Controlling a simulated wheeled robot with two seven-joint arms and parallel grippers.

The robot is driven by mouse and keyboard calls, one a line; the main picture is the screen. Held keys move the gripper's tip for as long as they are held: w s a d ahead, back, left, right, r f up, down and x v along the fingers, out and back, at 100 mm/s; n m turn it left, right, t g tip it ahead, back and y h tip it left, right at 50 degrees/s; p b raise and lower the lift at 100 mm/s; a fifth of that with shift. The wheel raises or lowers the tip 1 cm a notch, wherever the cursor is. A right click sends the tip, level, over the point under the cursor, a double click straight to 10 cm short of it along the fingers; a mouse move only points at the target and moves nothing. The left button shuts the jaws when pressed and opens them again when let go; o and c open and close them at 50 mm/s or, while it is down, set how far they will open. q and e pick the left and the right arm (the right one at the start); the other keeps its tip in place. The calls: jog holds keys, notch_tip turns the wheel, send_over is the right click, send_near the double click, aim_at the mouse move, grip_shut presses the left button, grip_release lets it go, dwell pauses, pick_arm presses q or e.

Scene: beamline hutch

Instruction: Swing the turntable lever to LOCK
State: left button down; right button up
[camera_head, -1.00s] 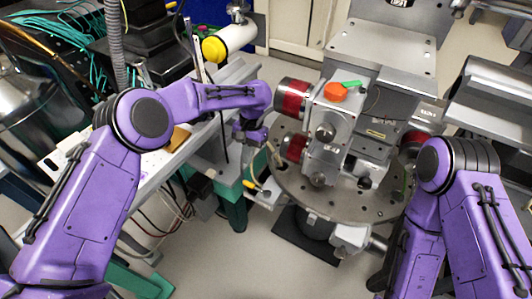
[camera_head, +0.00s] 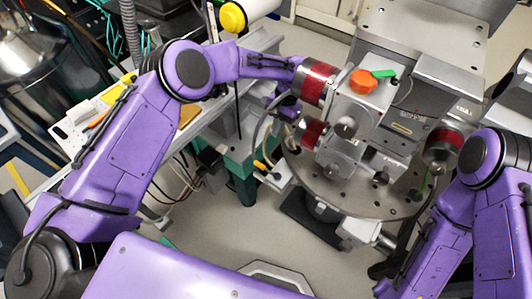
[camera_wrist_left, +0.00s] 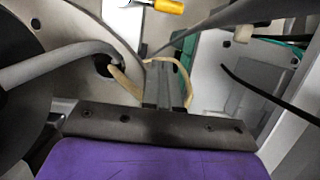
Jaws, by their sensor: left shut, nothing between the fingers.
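The turntable is a round grey plate with holes (camera_head: 390,206) under a stack of instrument blocks. A small yellow-tipped part, probably the lever (camera_head: 260,165), sits at its left edge in the head view. A yellow piece also shows at the top of the left wrist view (camera_wrist_left: 165,5). I cannot read a LOCK mark. My left gripper (camera_head: 287,112) is beside the red-banded cylinders, its fingertips largely hidden in the head view. In the left wrist view its fingers (camera_wrist_left: 165,82) are shut and empty, apart from the yellow piece. My right gripper is out of view.
Red-banded cylinders (camera_head: 318,82) stick out left of the instrument, close to my left wrist. A tan cable loop (camera_wrist_left: 125,82) and a thick grey hose (camera_wrist_left: 60,65) are beside the left fingers. A bench with a green leg (camera_head: 242,188) stands left; open floor lies in front.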

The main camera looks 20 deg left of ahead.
aim_at(267, 171)
pick_arm(q)
jog(key=s+a+f+p, duration=0.2)
jog(key=s+f, duration=0.3)
jog(key=f, duration=0.2)
jog(key=shift+s+f, duration=0.25)
jog(key=shift+s, duration=0.05)
jog(key=shift+a+p, duration=0.1)
jog(key=shift+p, duration=0.2)
